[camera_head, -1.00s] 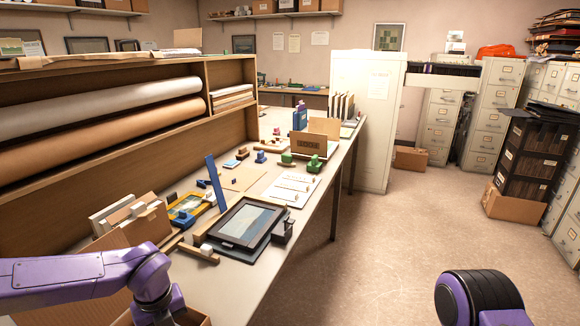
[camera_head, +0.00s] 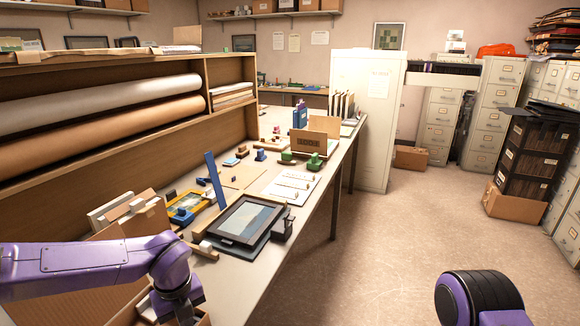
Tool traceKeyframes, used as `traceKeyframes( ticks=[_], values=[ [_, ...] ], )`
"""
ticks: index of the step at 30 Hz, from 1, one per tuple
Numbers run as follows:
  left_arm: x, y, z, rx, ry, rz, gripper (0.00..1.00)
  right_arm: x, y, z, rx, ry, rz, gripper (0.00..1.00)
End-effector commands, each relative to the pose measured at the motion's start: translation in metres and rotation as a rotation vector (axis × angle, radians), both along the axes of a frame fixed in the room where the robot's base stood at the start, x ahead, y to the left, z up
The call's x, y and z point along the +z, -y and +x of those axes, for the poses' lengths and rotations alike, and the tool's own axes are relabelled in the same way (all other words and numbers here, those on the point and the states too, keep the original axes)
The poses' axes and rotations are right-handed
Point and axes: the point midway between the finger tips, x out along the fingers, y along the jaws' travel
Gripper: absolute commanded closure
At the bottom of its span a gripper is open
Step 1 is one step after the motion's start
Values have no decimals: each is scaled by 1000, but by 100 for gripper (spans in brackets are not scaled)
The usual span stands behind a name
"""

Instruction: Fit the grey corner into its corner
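A dark picture frame (camera_head: 246,222) with a pale landscape lies on a dark backing near the table's front edge. A small dark grey block-like piece (camera_head: 282,229) stands at its right side; I cannot tell whether this is the grey corner or whether it touches the frame.
A cardboard box with pale pieces (camera_head: 134,212) is near my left arm. Green blocks (camera_head: 314,162) and a white sheet (camera_head: 292,185) lie beyond.

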Motion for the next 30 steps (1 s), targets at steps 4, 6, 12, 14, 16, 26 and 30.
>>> traceKeyframes(
  ticks=[4,6,12,14,16,26,30],
  values=[
    [-1,5,3,0,-1,1,100,-2,0,0,0,0,0,57],
    [0,5,2,0,-1,1,100,-1,0,0,0,0,0,57],
    [1,-2,-1,1,-2,-1,100,3,0,0,0,0,0,57],
    [1,-4,-2,0,-1,-1,100,4,0,0,0,0,0,57],
    [2,-4,-2,-1,0,0,100,5,0,0,0,0,0,57],
    [39,-4,-2,-1,1,0,100,36,0,0,0,0,0,57],
    [56,-4,-2,0,0,0,100,50,0,0,0,0,0,57]
  ],
)
